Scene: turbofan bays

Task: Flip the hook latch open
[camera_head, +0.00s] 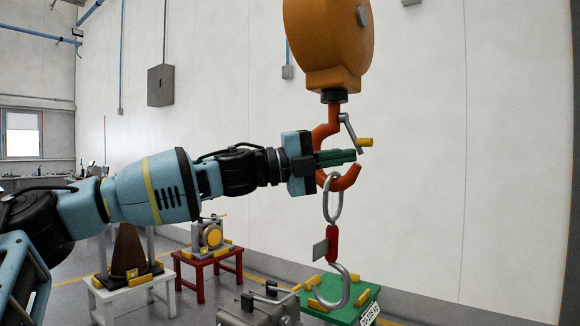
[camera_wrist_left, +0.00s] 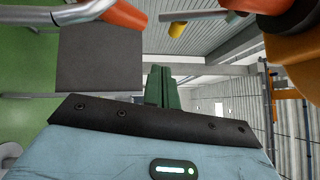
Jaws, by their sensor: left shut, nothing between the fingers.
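The orange-red hook (camera_head: 326,133) hangs below an orange hoist body (camera_head: 328,45). Its grey latch (camera_head: 348,130) slants down from the shank and carries a yellow tab (camera_head: 365,142). In the left wrist view the latch (camera_wrist_left: 185,17) crosses the top, with the yellow tab (camera_wrist_left: 177,30) below it. My left gripper (camera_head: 352,156) has its green fingers shut and empty, reaching across the hook's mouth just below the latch and tab. I cannot tell whether they touch the latch. The fingers also show in the left wrist view (camera_wrist_left: 160,88). My right gripper is out of view.
A steel ring (camera_head: 333,200) hangs in the hook's bowl, with a red link (camera_head: 332,245) and a larger steel hook (camera_head: 345,290) below. A green table (camera_head: 350,308), a red stand (camera_head: 205,264) and a white stand (camera_head: 130,292) stand below. Right of the hook is open air before a wall.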

